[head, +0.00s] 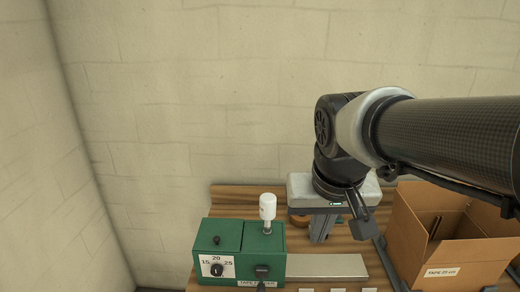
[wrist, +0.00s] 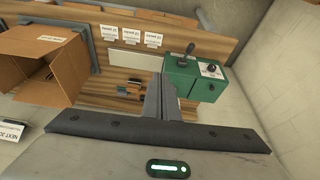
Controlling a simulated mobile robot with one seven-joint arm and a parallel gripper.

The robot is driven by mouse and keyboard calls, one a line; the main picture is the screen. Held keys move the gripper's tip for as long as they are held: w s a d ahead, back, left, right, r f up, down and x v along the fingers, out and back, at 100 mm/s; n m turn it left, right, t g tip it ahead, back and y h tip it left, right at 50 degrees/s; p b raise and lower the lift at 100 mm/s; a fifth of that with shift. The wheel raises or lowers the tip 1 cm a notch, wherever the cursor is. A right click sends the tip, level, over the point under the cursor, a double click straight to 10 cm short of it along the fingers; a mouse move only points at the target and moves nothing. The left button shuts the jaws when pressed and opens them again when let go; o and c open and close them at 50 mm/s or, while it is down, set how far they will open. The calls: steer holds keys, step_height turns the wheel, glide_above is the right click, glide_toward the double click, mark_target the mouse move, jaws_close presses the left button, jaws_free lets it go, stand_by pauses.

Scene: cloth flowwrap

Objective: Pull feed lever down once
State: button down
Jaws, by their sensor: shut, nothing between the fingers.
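The green tape machine (head: 222,240) stands on the wooden bench, with a white dial plate marked 15, 20, 25 on its front. A black part on its right front, which looks like the feed lever (head: 262,271), is cut off by the lower picture edge. In the wrist view the black lever (wrist: 188,49) sticks out from the green machine (wrist: 190,85). My gripper (head: 320,240) points down to the right of the machine, apart from the lever. Its fingers also show in the wrist view (wrist: 160,78), shut and empty.
A white bottle-like piece (head: 267,207) stands on top of the machine. An open cardboard box (head: 440,250) is on the right of the bench. A pale flat plate (head: 325,266) lies between them. White labels (wrist: 131,35) line the bench edge. A wall is behind.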

steer(key=w+a+f+g+b, duration=0.2)
steer(key=w+a+f+g, duration=0.1)
steer(key=w+a+f, duration=0.7)
steer(key=shift+w+a+f, duration=0.15)
steer(key=shift+w+f, duration=0.15)
steer(key=shift+f, duration=0.55)
glide_above(261, 285)
step_height(261, 285, down, 13)
steer(key=shift+r, duration=0.2)
steer(key=shift+s+f, duration=0.15)
steer(key=shift+f, duration=0.25)
steer(key=shift+f+b, duration=0.25)
steer(key=shift+b, duration=0.4)
